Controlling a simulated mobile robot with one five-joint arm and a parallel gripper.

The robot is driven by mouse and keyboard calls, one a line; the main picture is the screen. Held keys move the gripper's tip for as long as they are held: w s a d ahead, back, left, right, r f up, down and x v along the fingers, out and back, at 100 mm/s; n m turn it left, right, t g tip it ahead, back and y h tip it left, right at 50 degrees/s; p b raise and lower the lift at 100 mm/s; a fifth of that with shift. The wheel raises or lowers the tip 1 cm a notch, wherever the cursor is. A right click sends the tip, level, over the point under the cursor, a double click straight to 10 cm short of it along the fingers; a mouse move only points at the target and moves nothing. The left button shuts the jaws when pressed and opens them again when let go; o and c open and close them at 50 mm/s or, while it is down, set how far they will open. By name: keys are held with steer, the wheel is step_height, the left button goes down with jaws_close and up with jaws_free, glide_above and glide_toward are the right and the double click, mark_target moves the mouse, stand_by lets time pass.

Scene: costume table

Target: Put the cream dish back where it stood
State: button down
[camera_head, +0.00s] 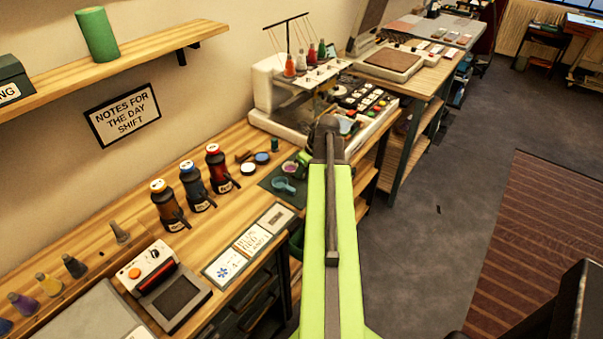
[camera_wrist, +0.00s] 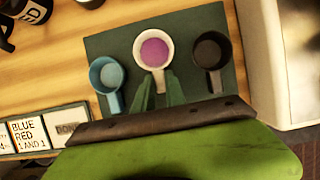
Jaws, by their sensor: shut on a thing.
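The cream dish (camera_wrist: 138,50) is a small round cup with a handle and purple contents. In the wrist view it is at the middle of a dark green mat (camera_wrist: 105,43). My gripper (camera_wrist: 159,88) is shut on its handle with two green fingers. I cannot tell whether the dish touches the mat or is just above it. A blue dish (camera_wrist: 113,101) is on its left and a dark dish (camera_wrist: 212,84) on its right. In the head view the cream dish (camera_head: 290,168) shows beside my gripper, which my arm partly hides; the dark dish is hidden.
Three dark bottles (camera_head: 220,168) stand left of the mat in the head view. Framed cards (camera_head: 252,240) lie along the bench's front edge. A white embroidery machine (camera_head: 285,105) stands close beyond the mat. Small lids (camera_head: 262,157) lie behind it.

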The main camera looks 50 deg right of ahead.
steer(key=shift+f, duration=0.2)
steer(key=c, duration=1.4)
jaws_free()
steer(key=shift+r, duration=0.1)
steer(key=p+v, duration=1.1)
steer(key=v, duration=0.1)
steer(key=shift+r, duration=0.2)
